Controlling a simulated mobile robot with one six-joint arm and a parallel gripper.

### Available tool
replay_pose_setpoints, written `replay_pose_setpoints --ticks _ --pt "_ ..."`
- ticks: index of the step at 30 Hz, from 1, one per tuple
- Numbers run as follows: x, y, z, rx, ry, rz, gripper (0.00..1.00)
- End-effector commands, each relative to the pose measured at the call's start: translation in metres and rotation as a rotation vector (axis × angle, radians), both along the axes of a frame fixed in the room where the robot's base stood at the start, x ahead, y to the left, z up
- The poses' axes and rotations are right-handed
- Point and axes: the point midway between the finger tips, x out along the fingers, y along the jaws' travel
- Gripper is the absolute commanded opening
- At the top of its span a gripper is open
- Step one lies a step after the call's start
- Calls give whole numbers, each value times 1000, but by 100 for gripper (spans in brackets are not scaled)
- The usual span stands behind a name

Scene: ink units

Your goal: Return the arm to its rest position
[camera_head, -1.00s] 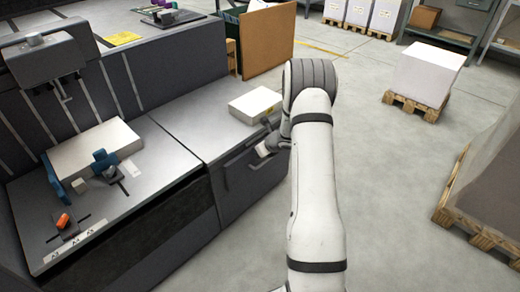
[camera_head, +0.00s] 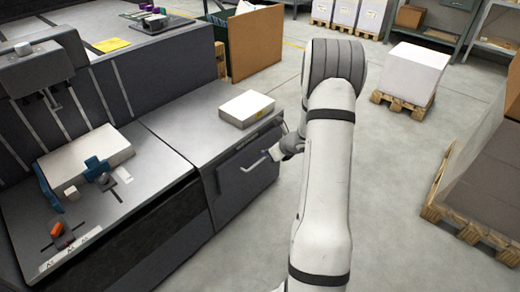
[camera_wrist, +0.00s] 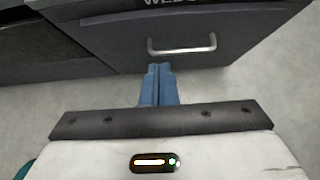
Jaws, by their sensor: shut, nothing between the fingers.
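My arm (camera_head: 324,190) reaches forward in the head view, bent at the dark ribbed joint. My gripper (camera_wrist: 159,68) shows in the wrist view with its blue fingers together and nothing between them. The fingertips point at a dark drawer front with a metal bar handle (camera_wrist: 182,50). They appear just short of the handle, though I cannot tell the exact gap. In the head view the gripper is mostly hidden behind my arm, and the drawer handle (camera_head: 257,162) shows to the left of my wrist.
A dark machine cabinet stands left, with a white box (camera_head: 247,108) on its top. A paper stack (camera_head: 90,158) lies on the machine bed with blue guides. Pallets (camera_head: 403,104) with white stacks stand right and behind. Grey floor (camera_head: 385,150) is clear between.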

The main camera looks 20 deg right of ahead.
Motion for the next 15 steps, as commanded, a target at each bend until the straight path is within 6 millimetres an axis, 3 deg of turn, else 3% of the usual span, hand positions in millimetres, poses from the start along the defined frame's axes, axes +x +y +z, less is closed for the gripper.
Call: replay_pose_setpoints --ticks 5,8,11,15 --pt "-4 -1 3 0 1 1 0" --pt "-4 4 15 -13 -7 29 0" --pt "-6 24 52 -63 -32 137 0" --pt "-23 74 137 -203 -95 427 0"
